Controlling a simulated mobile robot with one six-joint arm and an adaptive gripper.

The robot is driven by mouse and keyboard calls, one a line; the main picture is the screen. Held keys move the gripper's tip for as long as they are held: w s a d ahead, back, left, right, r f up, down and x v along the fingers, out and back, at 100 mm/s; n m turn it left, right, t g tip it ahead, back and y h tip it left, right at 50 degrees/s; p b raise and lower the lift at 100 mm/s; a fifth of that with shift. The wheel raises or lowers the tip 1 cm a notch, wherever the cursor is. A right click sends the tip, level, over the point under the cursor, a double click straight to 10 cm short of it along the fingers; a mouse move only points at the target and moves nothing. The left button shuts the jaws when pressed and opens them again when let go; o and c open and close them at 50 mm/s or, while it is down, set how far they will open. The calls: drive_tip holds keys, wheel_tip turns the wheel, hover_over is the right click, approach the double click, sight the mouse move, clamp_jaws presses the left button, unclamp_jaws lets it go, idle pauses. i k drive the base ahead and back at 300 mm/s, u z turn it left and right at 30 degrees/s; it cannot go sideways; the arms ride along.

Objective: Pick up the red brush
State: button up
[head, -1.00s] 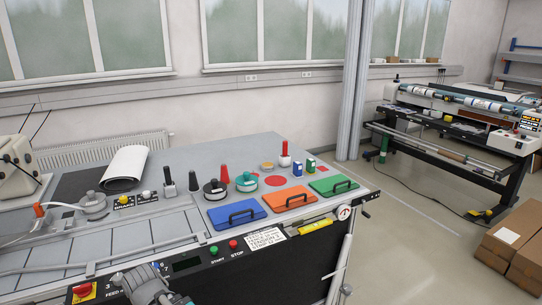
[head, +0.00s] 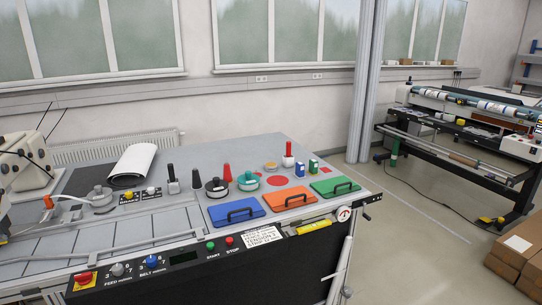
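A red-handled piece with a white base (head: 288,155), which looks like the red brush, stands upright near the back right of the grey work table. A similar upright piece with a black handle and grey base (head: 173,184) stands left of the cones. My gripper is not in view.
Blue (head: 236,211), orange (head: 288,199) and green (head: 334,187) handled panels lie along the front right. Round-topped containers (head: 248,182), a red disc (head: 277,181) and small boxes (head: 313,167) stand or lie nearby. A white roll (head: 133,163) lies at the left.

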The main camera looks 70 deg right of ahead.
sight(288, 143)
drive_tip(key=u, duration=0.9)
drive_tip(key=k, duration=1.7)
drive_tip(key=z, duration=1.55)
